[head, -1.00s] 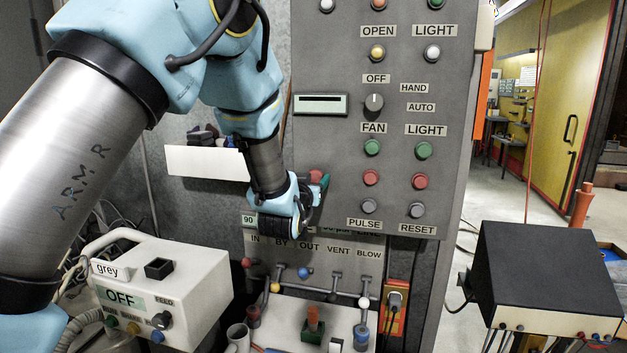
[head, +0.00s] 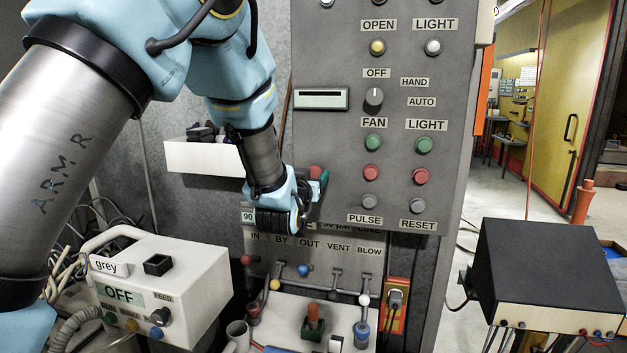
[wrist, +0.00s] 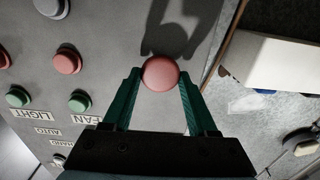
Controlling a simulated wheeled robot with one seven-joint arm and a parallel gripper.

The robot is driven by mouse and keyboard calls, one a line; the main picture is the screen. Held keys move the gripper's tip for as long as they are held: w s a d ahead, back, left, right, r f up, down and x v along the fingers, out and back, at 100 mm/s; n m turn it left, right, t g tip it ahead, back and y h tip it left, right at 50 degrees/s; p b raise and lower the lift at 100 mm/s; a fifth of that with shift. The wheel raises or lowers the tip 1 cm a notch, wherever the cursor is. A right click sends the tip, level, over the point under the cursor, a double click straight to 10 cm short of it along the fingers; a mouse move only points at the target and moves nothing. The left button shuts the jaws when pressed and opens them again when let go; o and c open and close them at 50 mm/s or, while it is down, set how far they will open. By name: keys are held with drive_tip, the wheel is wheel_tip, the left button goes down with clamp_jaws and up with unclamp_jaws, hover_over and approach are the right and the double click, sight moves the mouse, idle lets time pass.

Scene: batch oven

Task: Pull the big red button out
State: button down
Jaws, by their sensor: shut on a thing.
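The big red button (wrist: 160,72) is a round red cap on the grey panel, between the two green fingertips in the wrist view. My gripper (wrist: 160,80) is shut on it, with a fingertip against each side of the cap. In the head view the red button (head: 315,171) is partly covered by my gripper (head: 321,177), near the panel's left edge. The button's stem and how far it stands out cannot be made out.
The grey panel (head: 420,130) carries several smaller buttons and a selector knob (head: 374,97) to the right. A white tray (head: 203,158) is on the wall to the left. Valves and a white control box (head: 165,275) stand below.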

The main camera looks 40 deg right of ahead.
drive_tip(key=shift+s+a+f, duration=0.1)
drive_tip(key=shift+s+a, duration=0.05)
drive_tip(key=shift+a, duration=0.05)
drive_tip(key=shift+c, duration=0.9)
unclamp_jaws()
drive_tip(key=shift+s+a, duration=0.1)
drive_tip(key=b+v, duration=0.5)
drive_tip(key=v, duration=0.5)
drive_tip(key=shift+s+a, duration=0.15)
drive_tip(key=shift+a, duration=0.2)
